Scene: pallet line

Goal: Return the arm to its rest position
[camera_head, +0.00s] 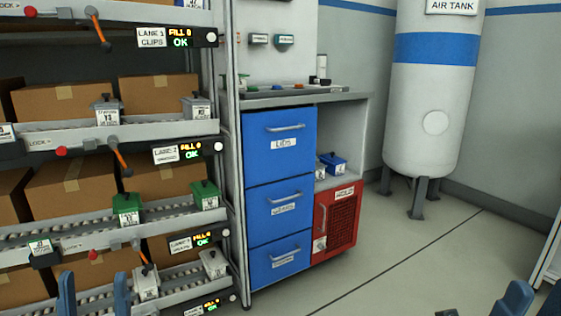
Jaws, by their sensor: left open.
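My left gripper (94,297) shows at the bottom left edge. Its two blue fingers point up and stand apart, with nothing visible between them. It is in front of the lower lanes of the rack; its arm is out of the frame. Blue parts of my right gripper (532,300) show at the bottom right corner, cut off by the frame. I cannot tell how its jaws stand.
A lane rack (232,150) with cardboard boxes (66,100) and small bins fills the left. Blue drawers (280,165) and a red cabinet (340,218) stand in the middle. An air tank (430,95) stands behind. The floor (415,255) at the right is clear.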

